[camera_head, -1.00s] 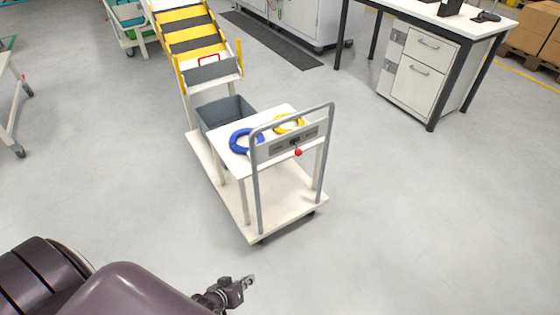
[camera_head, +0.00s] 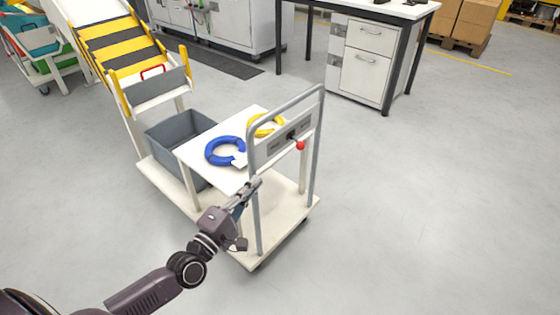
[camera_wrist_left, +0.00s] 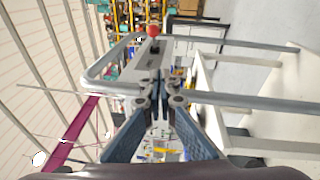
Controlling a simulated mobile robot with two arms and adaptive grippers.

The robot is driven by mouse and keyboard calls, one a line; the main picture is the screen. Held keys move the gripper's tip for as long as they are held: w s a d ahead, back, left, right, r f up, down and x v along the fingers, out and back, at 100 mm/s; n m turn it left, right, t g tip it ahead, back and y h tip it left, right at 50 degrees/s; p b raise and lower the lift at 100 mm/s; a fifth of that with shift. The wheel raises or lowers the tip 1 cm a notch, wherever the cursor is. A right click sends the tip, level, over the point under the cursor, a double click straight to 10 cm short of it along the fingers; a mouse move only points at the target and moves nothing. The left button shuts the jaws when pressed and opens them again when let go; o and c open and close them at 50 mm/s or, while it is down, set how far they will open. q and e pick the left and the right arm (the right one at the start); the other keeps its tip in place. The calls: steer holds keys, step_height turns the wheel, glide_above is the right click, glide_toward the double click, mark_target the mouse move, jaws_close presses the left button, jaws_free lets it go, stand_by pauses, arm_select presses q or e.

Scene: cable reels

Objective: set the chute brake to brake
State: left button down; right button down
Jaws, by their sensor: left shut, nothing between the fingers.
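A small lever with a red ball knob (camera_head: 300,146) sticks out of a grey panel (camera_head: 276,148) on the cart's tubular handle. The knob also shows in the left wrist view (camera_wrist_left: 153,30), above the panel (camera_wrist_left: 148,66). I cannot read the panel's marks or the lever's setting. My left gripper (camera_head: 257,182) is shut and empty, in front of the handle's left post and below and left of the knob. In the left wrist view the fingertips (camera_wrist_left: 165,92) lie below the knob, apart from it. My right gripper is not in view.
The white cart (camera_head: 283,214) carries a blue ring (camera_head: 224,151), a yellow ring (camera_head: 264,126) and a grey bin (camera_head: 180,130). The floor at right is clear.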

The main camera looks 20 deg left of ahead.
mark_target(301, 146)
arm_select(q)
steer(key=shift+r, duration=0.35)
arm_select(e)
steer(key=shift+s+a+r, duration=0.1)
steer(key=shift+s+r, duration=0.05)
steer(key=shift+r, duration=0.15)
arm_select(q)
steer(key=shift+w+d, duration=0.1)
